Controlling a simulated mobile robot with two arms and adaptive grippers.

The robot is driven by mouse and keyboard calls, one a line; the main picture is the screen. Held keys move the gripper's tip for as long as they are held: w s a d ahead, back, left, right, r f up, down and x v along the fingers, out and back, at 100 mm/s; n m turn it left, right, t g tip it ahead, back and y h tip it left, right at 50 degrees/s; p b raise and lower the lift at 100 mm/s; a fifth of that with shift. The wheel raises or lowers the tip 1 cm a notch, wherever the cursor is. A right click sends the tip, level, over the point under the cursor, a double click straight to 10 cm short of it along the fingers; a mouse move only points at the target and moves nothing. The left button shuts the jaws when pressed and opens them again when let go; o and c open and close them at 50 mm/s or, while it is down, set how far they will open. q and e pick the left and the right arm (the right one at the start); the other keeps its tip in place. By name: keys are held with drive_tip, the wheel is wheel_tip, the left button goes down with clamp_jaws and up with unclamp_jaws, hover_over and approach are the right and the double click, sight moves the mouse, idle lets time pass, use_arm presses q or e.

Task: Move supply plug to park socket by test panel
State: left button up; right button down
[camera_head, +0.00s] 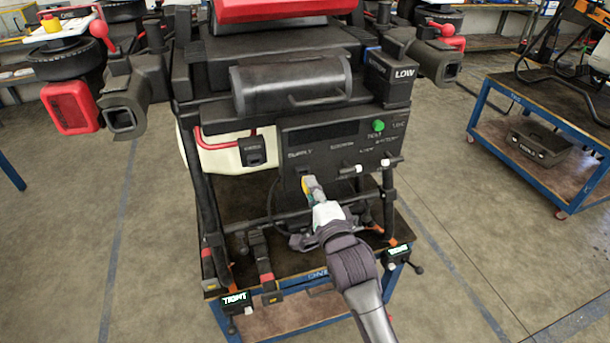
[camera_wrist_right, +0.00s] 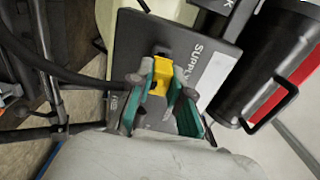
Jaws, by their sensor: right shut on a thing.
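My right gripper (camera_head: 312,188) reaches up from the bottom of the head view to the lower left of the dark test panel (camera_head: 345,138). In the right wrist view, its green-padded fingers (camera_wrist_right: 161,103) are shut on the yellow supply plug (camera_wrist_right: 160,76). The plug's far end is at the panel face beside the SUPPLY lettering; I cannot tell whether it is seated or just touching. In the head view the plug (camera_head: 306,184) is a small yellow patch at the fingertips. I cannot identify the park socket with certainty. My left gripper is not in view.
A small dark box (camera_head: 252,151) sits left of the panel, before a pale tank (camera_head: 222,157). The panel has a green button (camera_head: 378,126) and white-ended levers below. A dark cable (camera_wrist_right: 60,72) crosses the right wrist view's left side. A blue-framed cart (camera_head: 535,145) stands right.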

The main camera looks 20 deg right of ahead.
drive_tip(key=shift+s+p, duration=0.45)
drive_tip(key=shift+s, duration=1.1)
